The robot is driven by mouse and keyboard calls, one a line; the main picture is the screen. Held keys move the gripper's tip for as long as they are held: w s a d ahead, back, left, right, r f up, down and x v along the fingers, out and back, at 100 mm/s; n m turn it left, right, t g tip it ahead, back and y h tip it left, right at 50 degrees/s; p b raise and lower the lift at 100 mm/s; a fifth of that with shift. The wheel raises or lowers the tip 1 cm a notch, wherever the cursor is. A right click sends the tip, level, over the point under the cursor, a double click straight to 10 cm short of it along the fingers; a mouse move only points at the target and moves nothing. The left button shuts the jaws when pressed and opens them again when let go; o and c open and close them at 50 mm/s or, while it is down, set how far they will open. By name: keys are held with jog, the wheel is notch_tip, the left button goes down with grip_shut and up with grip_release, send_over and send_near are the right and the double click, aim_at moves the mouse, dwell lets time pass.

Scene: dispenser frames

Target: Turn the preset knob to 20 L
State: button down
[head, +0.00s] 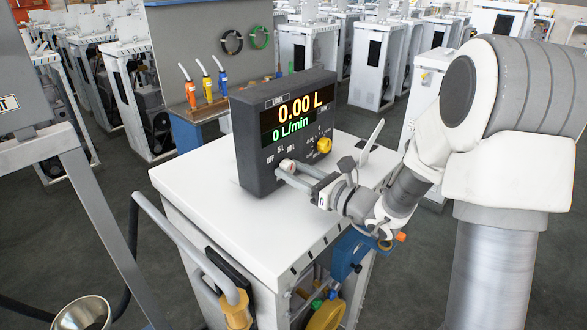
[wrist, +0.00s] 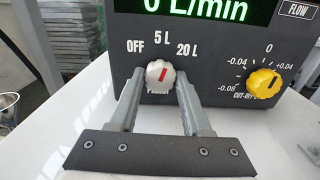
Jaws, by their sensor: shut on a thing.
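The preset knob (wrist: 159,72) is a pale round knob with a red pointer, low on the front of the dark control box (head: 262,150). In the wrist view its red pointer leans slightly right of straight up, between the 5 L and 20 L labels. OFF is to the upper left. My gripper (wrist: 161,88) is shut on the knob, one finger at each side. In the head view my gripper (head: 296,173) reaches the box's lower front from the right, and the knob (head: 287,165) shows partly at its fingertips. The display reads 0.00 L and 0 L/min.
The box stands on a white cabinet top (head: 215,205). A silver lever (head: 371,140) rises right of the box. A hose handle (head: 185,240) runs along the left.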

jog(key=m+p, duration=0.2)
jog(key=m, duration=0.2)
jog(key=shift+r, duration=0.1)
jog(key=shift+m+p, duration=0.45)
jog(key=shift+m, duration=0.35)
jog(key=shift+c, duration=1.8)
grip_release()
jog(key=shift+s+d, duration=0.1)
jog(key=b+v, duration=0.2)
jog(key=v, duration=1.5)
jog(key=shift+s, duration=0.1)
